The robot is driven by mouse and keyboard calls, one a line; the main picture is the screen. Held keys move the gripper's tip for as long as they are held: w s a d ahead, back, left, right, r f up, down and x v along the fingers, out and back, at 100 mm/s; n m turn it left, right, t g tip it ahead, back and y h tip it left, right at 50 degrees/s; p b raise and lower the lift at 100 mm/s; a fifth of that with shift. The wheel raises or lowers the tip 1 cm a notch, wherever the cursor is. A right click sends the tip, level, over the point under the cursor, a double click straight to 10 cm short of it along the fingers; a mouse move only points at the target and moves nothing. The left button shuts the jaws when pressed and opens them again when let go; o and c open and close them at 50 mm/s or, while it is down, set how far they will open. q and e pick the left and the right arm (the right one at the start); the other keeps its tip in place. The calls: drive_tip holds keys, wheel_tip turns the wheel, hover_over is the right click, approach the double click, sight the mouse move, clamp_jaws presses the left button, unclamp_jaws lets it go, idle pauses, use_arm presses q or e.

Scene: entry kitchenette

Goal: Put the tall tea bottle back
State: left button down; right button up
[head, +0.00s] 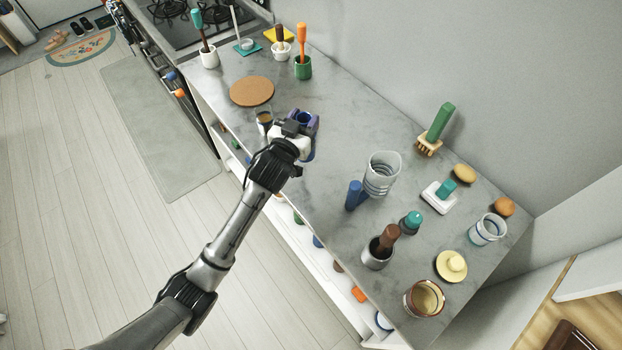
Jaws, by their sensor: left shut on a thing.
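My left gripper (297,128) is over the counter near its front edge, right of the round cork mat. It is shut on a blue-topped thing (304,119), mostly hidden by the gripper and wrist. I cannot tell for sure that this is the tall tea bottle, or whether its base touches the counter. Further right stand a slim blue cylinder (354,195) and a clear ribbed container (382,174). My right gripper is not in view.
The bare cork mat (251,91) lies left of the gripper, with a small brown-topped cup (265,120) close by. Utensil pots, including a green one (303,68), stand at the back left. Jars and brushes crowd the right end. The counter behind the gripper is clear.

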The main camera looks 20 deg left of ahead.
use_arm(q)
drive_tip(key=shift+w+a+r, duration=0.15)
drive_tip(key=shift+a+r, duration=0.05)
drive_tip(key=shift+a, duration=0.05)
drive_tip(key=shift+d+f, duration=0.1)
drive_tip(key=shift+d, duration=0.05)
drive_tip(key=shift+f, duration=2.4)
wheel_tip(320, 180, down, 3)
drive_tip(key=shift+r, duration=0.2)
wheel_tip(320, 180, down, 2)
drive_tip(key=shift+p, duration=0.45)
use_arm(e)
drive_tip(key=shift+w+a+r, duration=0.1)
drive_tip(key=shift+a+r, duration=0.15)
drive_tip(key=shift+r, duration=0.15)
use_arm(q)
drive_tip(key=shift+f, duration=0.2)
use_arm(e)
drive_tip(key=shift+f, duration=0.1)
use_arm(q)
drive_tip(key=c, duration=0.6)
unclamp_jaws()
drive_tip(key=shift+f, duration=0.15)
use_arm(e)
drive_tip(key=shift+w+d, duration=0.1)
